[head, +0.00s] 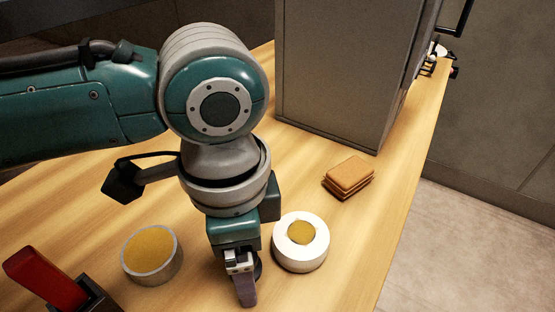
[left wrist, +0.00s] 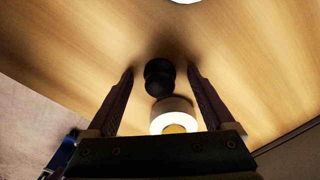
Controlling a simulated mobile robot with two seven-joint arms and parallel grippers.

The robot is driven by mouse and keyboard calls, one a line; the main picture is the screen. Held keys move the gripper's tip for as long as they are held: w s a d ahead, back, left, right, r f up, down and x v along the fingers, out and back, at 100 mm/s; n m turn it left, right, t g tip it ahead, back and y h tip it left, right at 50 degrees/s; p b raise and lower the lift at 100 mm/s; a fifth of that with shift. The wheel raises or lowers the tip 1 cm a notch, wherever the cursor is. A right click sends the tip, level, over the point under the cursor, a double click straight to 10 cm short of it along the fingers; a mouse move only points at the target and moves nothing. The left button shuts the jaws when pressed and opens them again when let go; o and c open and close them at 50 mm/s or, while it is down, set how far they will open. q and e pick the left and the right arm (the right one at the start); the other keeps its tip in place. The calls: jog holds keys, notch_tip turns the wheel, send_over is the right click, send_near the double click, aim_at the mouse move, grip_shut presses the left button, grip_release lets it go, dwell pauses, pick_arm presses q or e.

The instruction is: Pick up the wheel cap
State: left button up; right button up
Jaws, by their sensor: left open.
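A small black rounded piece (left wrist: 159,77), which looks like the wheel cap, stands on the wooden table between the fingers in the left wrist view. In the head view only a dark sliver of it (head: 258,266) shows behind my left gripper (head: 246,298). My left gripper is open, pointing down, with one finger on each side of the black piece (left wrist: 160,70) and visible gaps on both sides. Its exact height over the table is hard to tell. My right gripper is in neither view.
A white ring with a yellow centre (head: 312,254) stands close beside the black piece. A grey round tin with a yellow top (head: 152,255) is left of my gripper. A red-handled object (head: 45,278), stacked biscuits (head: 348,177) and a large grey box (head: 345,75) share the table.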

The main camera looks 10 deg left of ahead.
pick_arm(q)
grip_shut()
dwell(0.6)
jog(key=shift+r, duration=0.15)
